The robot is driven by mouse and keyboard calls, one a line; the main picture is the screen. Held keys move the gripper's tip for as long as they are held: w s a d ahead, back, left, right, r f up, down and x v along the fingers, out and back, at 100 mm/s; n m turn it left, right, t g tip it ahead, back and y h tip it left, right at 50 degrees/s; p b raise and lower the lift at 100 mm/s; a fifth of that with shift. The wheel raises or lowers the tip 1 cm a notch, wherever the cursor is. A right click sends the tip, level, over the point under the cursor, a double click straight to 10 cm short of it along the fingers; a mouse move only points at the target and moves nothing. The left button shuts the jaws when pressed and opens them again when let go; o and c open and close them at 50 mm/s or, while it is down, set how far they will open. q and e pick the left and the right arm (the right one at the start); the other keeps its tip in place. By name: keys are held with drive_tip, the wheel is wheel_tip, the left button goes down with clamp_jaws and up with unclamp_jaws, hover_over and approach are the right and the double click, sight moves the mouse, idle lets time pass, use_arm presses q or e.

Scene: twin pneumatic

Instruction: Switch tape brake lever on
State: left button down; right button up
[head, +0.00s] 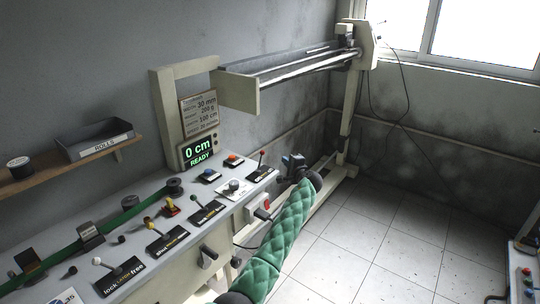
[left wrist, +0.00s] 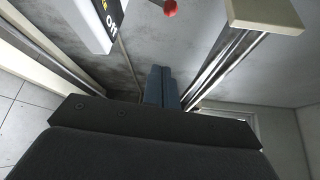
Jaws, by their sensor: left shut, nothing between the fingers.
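A lever with a red ball knob (head: 262,153) stands on a black label plate (head: 261,172) at the far right end of the grey console (head: 232,190). The red knob (left wrist: 170,7) also shows at the top of the left wrist view, with part of a plate lettered "O…" (left wrist: 108,22). The plate's full text is too small to read, so I cannot confirm it as the tape brake lever. My left gripper (head: 292,162), on a green padded arm, is shut and empty, just right of and apart from this lever. Its blue fingers (left wrist: 161,84) are together in the left wrist view. My right gripper is not in view.
Other levers include one with a green knob (head: 194,186) and one with a white knob (head: 97,261). A display (head: 199,151) reads "0 cm READY". A railed beam frame (head: 290,70) stands behind. The tiled floor (head: 365,235) at right is clear.

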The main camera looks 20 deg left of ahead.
use_arm(q)
drive_tip(key=shift+a+r, duration=0.1)
